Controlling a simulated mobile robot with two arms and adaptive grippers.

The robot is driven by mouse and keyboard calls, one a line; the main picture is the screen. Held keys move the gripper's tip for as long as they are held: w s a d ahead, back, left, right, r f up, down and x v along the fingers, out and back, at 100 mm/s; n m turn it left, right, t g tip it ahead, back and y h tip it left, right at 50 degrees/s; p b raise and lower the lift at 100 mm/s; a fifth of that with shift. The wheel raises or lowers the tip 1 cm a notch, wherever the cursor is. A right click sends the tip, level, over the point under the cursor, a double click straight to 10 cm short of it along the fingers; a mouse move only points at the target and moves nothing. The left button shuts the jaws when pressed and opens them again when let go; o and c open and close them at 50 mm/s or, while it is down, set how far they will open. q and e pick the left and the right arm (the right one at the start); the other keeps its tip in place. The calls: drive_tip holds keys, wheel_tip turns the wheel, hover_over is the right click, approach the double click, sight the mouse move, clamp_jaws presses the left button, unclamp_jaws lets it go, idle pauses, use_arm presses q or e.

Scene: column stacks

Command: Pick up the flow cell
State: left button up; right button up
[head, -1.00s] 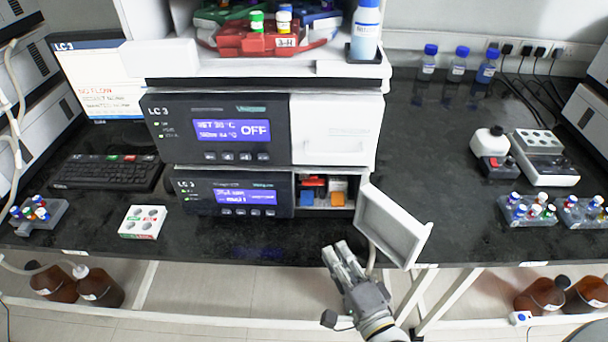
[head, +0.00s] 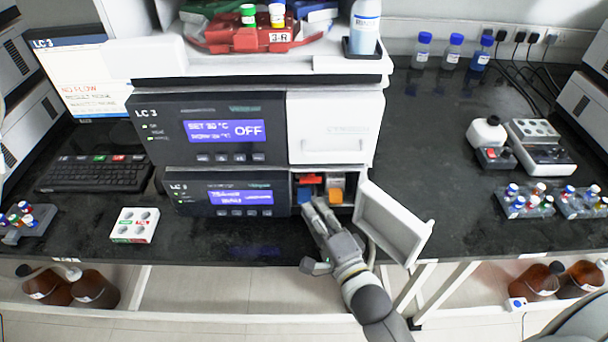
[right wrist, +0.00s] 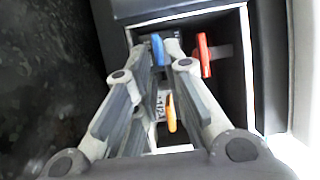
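The lower LC 3 module (head: 220,193) has an open compartment at its right end. Inside are a blue piece (head: 305,195), an orange piece (head: 336,195) and a red piece (head: 310,180). I cannot tell which one is the flow cell. My right gripper (head: 314,204) is at the front of this opening, its fingers pointing in. In the right wrist view the fingers (right wrist: 159,50) are apart, with the blue piece (right wrist: 158,49) showing between their tips and the orange piece (right wrist: 171,112) nearer. Whether they touch the blue piece is unclear. My left gripper is out of view.
The compartment's white door (head: 394,222) hangs open just right of my right arm. The upper LC 3 module (head: 215,128) sits directly above. A white vial rack (head: 134,225) stands on the bench to the left.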

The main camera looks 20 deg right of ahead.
drive_tip(key=w, duration=0.3)
drive_tip(key=shift+w+a, duration=0.25)
drive_tip(key=shift+w, duration=0.05)
clamp_jaws()
drive_tip(key=shift+r, duration=0.2)
